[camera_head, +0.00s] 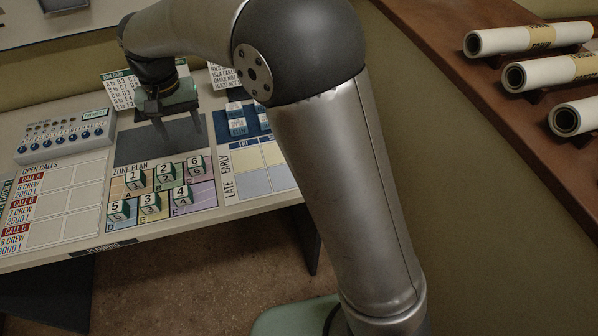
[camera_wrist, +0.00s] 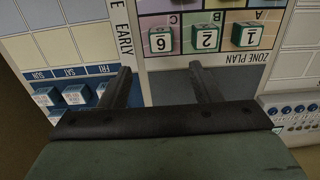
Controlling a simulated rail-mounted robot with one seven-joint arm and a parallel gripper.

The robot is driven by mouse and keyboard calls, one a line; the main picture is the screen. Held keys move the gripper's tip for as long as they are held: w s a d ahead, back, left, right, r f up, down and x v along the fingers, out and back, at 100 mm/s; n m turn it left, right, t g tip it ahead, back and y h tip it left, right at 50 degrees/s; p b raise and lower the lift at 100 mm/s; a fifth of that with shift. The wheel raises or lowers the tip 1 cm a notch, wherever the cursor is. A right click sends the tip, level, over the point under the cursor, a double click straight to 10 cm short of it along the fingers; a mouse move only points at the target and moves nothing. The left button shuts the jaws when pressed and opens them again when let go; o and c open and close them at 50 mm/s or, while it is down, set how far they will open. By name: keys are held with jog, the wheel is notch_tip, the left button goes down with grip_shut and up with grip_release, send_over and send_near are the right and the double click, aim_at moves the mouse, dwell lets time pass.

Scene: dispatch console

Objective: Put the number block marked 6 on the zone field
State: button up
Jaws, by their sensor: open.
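The green-sided, white-topped number block 6 (camera_head: 194,166) sits at the right end of the back row on the coloured zone plan (camera_head: 206,198). In the wrist view block 6 (camera_wrist: 160,41) lies just beyond the fingertips, apart from them. My gripper (camera_head: 178,130) is open and empty, pointing down over the dark grey field (camera_head: 132,150) behind the zone plan. In the wrist view my gripper (camera_wrist: 159,69) has its two fingers spread, with the grey field (camera_wrist: 160,88) between them. No field readably labelled "zone field" shows.
Block 2 (camera_head: 166,174) and block 1 (camera_head: 135,179) stand beside block 6; block 4 (camera_head: 181,196) is in front. Blue blocks (camera_head: 237,127) stand right of my gripper, and a knobbed panel (camera_head: 65,136) stands left. The open-calls board (camera_head: 65,205) has empty cells.

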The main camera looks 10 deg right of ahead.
jog(key=s+d+r, duration=0.1)
jog(key=s+d, duration=0.3)
jog(key=d, duration=0.5)
jog(key=s+d+r, duration=0.1)
jog(key=s+d, duration=0.3)
jog(key=d, duration=0.6)
jog(key=s+d+f, duration=0.2)
jog(key=s+d, duration=0.3)
jog(key=s, duration=0.2)
jog(key=s+d+f, duration=0.3)
jog(key=s+d, duration=0.2)
jog(key=s, duration=0.3)
jog(key=shift+m, duration=0.4)
